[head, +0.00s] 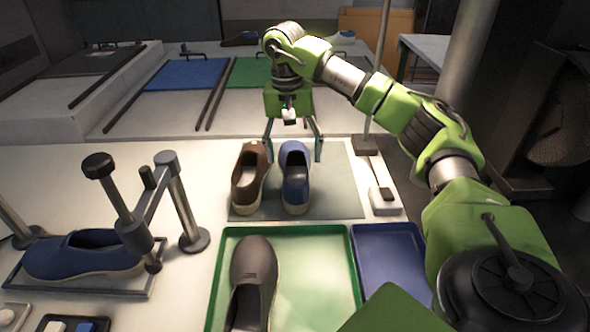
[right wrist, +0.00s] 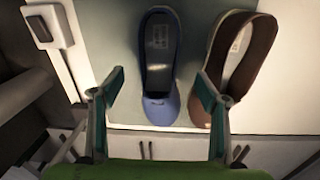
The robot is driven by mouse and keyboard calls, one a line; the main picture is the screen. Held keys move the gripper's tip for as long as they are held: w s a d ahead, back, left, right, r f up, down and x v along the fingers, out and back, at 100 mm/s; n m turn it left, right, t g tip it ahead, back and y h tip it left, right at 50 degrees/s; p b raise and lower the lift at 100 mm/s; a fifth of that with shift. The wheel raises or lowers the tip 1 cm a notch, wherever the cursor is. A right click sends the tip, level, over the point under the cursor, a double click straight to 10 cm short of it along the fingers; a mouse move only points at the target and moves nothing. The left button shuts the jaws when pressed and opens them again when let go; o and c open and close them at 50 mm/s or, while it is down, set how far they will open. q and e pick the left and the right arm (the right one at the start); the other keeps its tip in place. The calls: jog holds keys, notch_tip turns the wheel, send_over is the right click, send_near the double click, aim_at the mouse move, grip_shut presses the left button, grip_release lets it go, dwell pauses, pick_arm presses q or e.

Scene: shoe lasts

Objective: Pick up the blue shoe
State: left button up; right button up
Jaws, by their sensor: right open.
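A blue shoe (head: 296,178) stands on a grey-green mat (head: 340,190), right beside a brown shoe (head: 249,180) on its left. My right gripper (head: 294,150) is open, with its two fingers apart at the far end of the blue shoe. In the right wrist view, the blue shoe (right wrist: 160,70) lies ahead, between the lines of the open fingers (right wrist: 158,100), and the brown shoe (right wrist: 236,62) is partly overlapped by one finger. The gripper holds nothing. Another blue shoe (head: 82,254) sits at the left in a metal fixture. My left gripper is not in view.
A green tray (head: 310,285) with a dark brown shoe (head: 252,280) lies in front of the mat, beside a blue tray (head: 390,255). A metal clamp stand (head: 185,215) rises at the left. A small switch box (head: 384,200) sits right of the mat.

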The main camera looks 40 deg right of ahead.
aim_at(296, 182)
jog(key=shift+d+f, duration=0.15)
jog(key=shift+f, duration=0.8)
jog(key=shift+s+f+p, duration=0.15)
jog(key=shift+f+p, duration=0.1)
jog(key=shift+f, duration=1.1)
jog(key=shift+s+f+p, duration=0.15)
jog(key=shift+f+p, duration=0.05)
jog(key=shift+f, duration=1.15)
jog(key=shift+r, duration=0.1)
jog(key=c, duration=1.5)
